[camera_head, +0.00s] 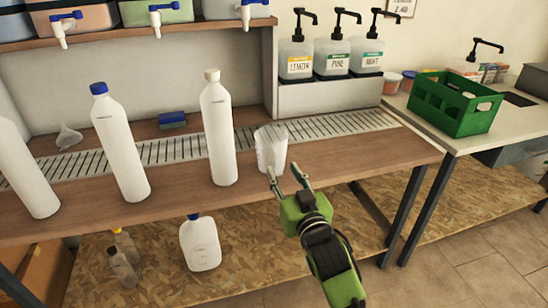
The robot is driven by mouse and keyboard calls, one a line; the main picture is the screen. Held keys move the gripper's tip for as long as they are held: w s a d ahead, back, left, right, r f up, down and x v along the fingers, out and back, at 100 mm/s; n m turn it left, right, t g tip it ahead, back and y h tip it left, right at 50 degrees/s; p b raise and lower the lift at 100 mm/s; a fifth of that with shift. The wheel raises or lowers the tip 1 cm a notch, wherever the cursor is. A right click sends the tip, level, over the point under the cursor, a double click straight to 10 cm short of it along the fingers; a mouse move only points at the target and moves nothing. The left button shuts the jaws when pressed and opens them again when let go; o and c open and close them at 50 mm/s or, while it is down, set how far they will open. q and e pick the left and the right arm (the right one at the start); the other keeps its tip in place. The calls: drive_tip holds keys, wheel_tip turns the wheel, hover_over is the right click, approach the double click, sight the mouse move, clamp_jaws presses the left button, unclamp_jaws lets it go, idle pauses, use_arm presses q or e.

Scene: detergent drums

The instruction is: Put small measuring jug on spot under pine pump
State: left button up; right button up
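The small measuring jug (271,148), whitish and translucent, stands upright on the wooden bench near the grate, right of a tall white bottle. My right gripper (287,182) is green and black; its two fingers are apart and point at the jug from its front. The fingertips are at or just short of the jug's lower front; contact cannot be told. The pine pump (335,57) stands between the lemon pump (297,58) and the mint pump (368,56) on a raised ledge. The grate (342,123) runs below them; no distinct spot marking is discernible. My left gripper is not in view.
White bottles stand left of the jug: one with a white cap (217,135), one with a blue cap (119,150), another at the far left (25,168). A green crate (456,104) sits on the right counter. The grate below the pumps is clear.

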sight(280, 163)
drive_tip(key=shift+x, duration=1)
drive_tip(key=w, duration=0.1)
drive_tip(key=w+b, duration=0.1)
drive_tip(key=w+f, duration=0.1)
drive_tip(key=w, duration=0.1)
drive_tip(key=shift+a, duration=0.3)
drive_tip(key=shift+w+a+r, duration=0.1)
drive_tip(key=shift+w+a, duration=0.05)
drive_tip(key=shift+w, duration=0.3)
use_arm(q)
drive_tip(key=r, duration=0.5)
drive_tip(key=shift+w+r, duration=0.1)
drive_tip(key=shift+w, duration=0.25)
use_arm(e)
clamp_jaws()
